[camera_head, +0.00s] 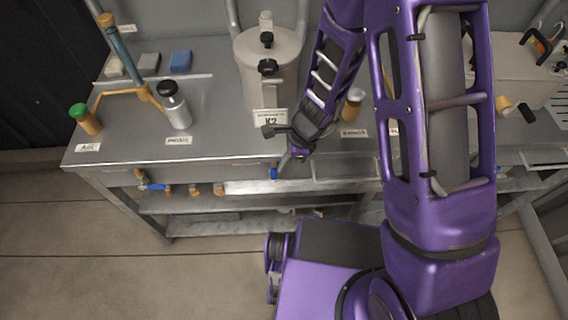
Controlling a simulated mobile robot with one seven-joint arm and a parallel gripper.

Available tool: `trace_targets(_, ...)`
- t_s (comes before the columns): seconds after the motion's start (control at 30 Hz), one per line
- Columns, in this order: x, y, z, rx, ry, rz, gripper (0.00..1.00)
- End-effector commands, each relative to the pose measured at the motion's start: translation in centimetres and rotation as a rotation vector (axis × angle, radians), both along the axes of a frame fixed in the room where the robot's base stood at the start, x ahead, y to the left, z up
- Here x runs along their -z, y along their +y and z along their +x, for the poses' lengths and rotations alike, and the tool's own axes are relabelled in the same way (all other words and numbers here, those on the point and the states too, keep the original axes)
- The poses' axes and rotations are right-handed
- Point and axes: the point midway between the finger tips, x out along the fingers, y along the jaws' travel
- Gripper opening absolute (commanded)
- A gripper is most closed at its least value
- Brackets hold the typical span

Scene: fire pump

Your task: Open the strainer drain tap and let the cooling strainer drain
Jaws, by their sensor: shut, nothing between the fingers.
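A grey cylindrical vessel (265,60) with black knobs on it stands at the back of the bench; it looks like the strainer, but I cannot read its label fully. A plate reading K2 (270,120) is at its front. A small blue tap handle (274,173) hangs at the bench's front edge below the vessel. A second blue lever (152,187) sits on brass pipework further left. My gripper (285,161) is shut and empty, pointing down just above and right of the small blue handle. I cannot tell whether they touch. No flowing water is visible.
A green-capped brass fitting (85,118), a black-topped bottle (174,105) and a blue block (181,60) are on the bench's left part. A light trough (250,187) runs below the front edge. My arm hides much of the bench's right side.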

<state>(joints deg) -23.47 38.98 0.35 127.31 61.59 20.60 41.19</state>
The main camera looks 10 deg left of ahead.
Motion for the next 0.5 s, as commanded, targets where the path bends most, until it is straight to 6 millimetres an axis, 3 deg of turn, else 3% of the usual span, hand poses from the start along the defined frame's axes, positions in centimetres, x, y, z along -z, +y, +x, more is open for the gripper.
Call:
trace_targets(0.03,-1.0,1.1,-0.2,-0.013,0.002,0.019,0.0)
trace_targets(0.27,-1.1,0.8,0.0,-0.013,0.001,0.018,0.0)
trace_targets(0.5,-0.9,-2.2,1.7,-0.003,-0.002,0.01,0.0)
